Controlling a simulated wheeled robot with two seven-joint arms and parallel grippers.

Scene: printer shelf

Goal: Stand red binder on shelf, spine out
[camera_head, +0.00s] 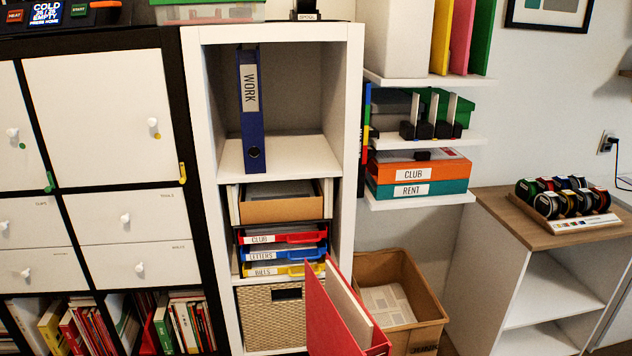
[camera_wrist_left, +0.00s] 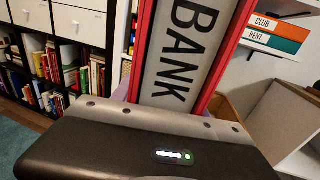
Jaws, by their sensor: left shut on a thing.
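The red binder (camera_head: 334,315) is upright and slightly tilted at the bottom middle of the head view, in front of the white shelf. In the left wrist view its spine (camera_wrist_left: 180,50) reads BANK and faces my wrist camera. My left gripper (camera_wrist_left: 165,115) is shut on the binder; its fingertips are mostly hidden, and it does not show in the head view. The white shelf (camera_head: 285,153) has an open compartment with a blue binder (camera_head: 250,125) labelled WORK standing at its left, spine out. My right gripper is not in view.
The compartment is free right of the blue binder. Below it are a wooden tray (camera_head: 280,210), several coloured letter trays and a wicker basket (camera_head: 268,318). A cardboard box (camera_head: 415,300) stands right of the red binder. Wall shelves (camera_head: 430,199) stick out on the right.

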